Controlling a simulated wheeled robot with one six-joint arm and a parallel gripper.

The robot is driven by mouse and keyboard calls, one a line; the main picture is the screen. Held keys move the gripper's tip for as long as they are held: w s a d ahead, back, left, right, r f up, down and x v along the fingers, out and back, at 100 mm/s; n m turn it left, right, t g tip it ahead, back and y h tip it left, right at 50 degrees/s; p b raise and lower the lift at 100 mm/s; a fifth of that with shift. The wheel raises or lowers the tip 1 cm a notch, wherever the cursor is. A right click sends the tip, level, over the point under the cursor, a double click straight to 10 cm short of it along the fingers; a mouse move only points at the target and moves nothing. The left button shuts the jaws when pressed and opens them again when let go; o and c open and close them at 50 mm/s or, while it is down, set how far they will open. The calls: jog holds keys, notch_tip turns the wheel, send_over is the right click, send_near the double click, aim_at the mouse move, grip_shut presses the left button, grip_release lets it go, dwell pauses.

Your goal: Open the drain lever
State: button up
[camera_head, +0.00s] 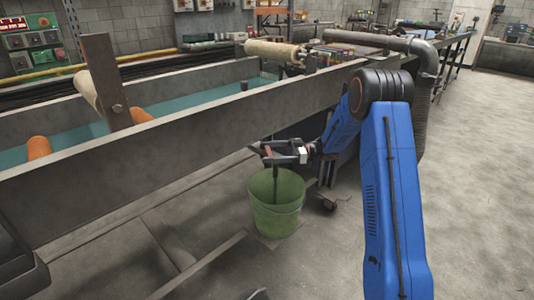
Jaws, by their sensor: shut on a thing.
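My blue arm reaches from the right to the side of the long metal trough (170,140). My gripper (268,151) is under the trough's near side, above a green bucket (277,205). Its jaws are around a small, dark upright piece that looks like the drain lever (274,168), and they are shut on it. The lever's lower part hangs down toward the bucket's mouth. Its upper end and the valve are too small and too hidden by the jaws and trough to make out, so its angle cannot be told.
The green bucket stands on the floor below the gripper. The trough holds blue-green water and orange rollers (38,148). A thick pipe (390,43) runs behind my arm. The floor at right is open.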

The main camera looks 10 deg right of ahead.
jog(key=shift+d+n+g, duration=0.15)
jog(key=shift+n+g, duration=0.35)
jog(key=shift+g, duration=0.3)
jog(key=o, duration=1.4)
jog(key=shift+o, duration=0.2)
jog(key=d, duration=1.7)
jog(key=shift+w+d, duration=0.25)
jog(key=shift+w, duration=0.05)
